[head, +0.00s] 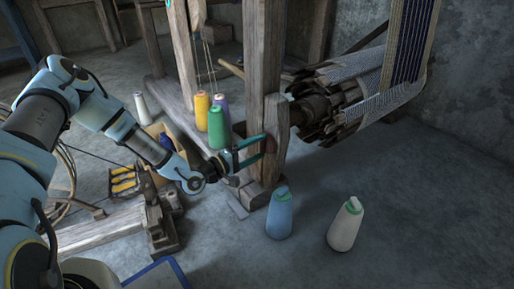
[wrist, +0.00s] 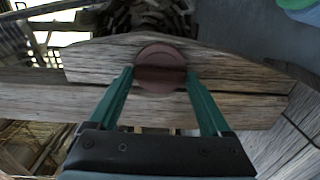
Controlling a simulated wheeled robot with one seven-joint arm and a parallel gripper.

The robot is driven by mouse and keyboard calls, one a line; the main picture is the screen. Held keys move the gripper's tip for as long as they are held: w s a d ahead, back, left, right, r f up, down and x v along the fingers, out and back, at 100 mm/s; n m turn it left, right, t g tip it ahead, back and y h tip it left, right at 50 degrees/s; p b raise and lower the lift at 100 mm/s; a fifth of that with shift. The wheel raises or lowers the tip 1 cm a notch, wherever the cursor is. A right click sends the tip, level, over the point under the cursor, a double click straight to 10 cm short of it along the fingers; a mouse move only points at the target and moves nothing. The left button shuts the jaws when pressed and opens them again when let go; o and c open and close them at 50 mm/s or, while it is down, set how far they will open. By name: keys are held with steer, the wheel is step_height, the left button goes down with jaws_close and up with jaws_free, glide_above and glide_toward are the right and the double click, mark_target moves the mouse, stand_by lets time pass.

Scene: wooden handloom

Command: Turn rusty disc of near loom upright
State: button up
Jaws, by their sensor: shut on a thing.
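The rusty disc (wrist: 160,54) is a round reddish-brown piece set on the face of the near loom's wooden upright (wrist: 230,75). A darker band or ridge runs across it, level in the wrist view. My gripper (wrist: 159,77) has one green finger on each side of the disc, at the two ends of that band, and is shut on it. In the head view, the disc (head: 271,144) shows as a small dark red patch on the loom post (head: 264,70), partly hidden by my gripper (head: 266,147).
Green (head: 217,127), yellow (head: 201,110) and purple thread cones stand just left of the post. A wooden roller (head: 320,105) with woven cloth sits behind the post.

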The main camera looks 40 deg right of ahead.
steer(key=shift+a+n, duration=0.1)
steer(key=shift+n, duration=0.2)
steer(key=o, duration=1.2)
steer(key=shift+c, duration=0.2)
steer(key=a+p, duration=0.2)
steer(key=a, duration=0.8)
steer(key=shift+w+a+p, duration=0.25)
steer(key=shift+a+p, duration=0.1)
steer(key=shift+w, duration=0.1)
